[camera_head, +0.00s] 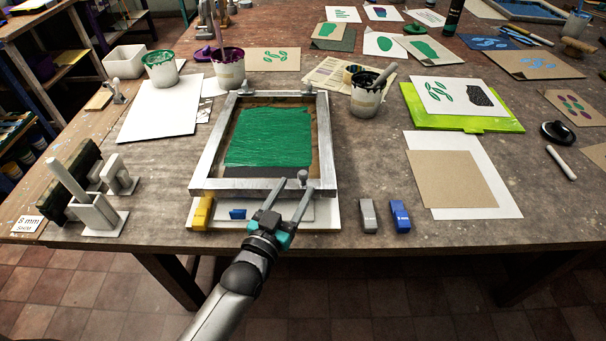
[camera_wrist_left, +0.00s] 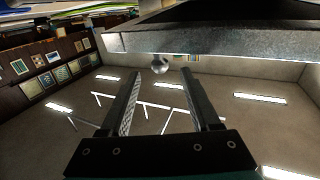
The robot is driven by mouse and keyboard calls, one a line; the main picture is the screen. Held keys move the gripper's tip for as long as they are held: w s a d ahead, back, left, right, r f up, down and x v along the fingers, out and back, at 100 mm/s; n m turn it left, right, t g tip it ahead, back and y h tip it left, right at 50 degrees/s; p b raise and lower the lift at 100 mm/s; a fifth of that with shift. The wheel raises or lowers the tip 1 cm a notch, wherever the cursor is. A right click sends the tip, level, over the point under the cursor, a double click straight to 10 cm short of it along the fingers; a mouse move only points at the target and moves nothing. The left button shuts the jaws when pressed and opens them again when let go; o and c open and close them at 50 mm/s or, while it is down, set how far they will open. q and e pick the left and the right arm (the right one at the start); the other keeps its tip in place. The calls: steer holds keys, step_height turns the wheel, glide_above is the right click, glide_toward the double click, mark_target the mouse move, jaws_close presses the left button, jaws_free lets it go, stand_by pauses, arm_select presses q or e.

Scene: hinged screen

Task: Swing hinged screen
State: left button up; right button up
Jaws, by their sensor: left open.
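The hinged screen (camera_head: 328,140) has a silver frame around a mesh covered in green. It lies over a pale base board (camera_head: 330,214) on the table; how far it is raised I cannot tell. My left gripper (camera_head: 290,187) is open and empty at the front bar, near the right corner. My right gripper is not in view.
A yellow block (camera_head: 202,212) and a small blue piece (camera_head: 238,214) are at the board's front. Grey (camera_head: 368,216) and blue (camera_head: 400,216) blocks lie to the right. Ink pots (camera_head: 368,95) stand behind and beside the screen. A clamp-like stand (camera_head: 95,210) is at left.

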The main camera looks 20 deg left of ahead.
mark_target(301, 179)
arm_select(q)
steer(key=shift+w+d, duration=0.15)
steer(key=shift+w, duration=1.25)
steer(key=shift+w+d, duration=0.15)
steer(key=shift+w, duration=1.2)
steer(key=shift+c, duration=0.3)
jaws_close()
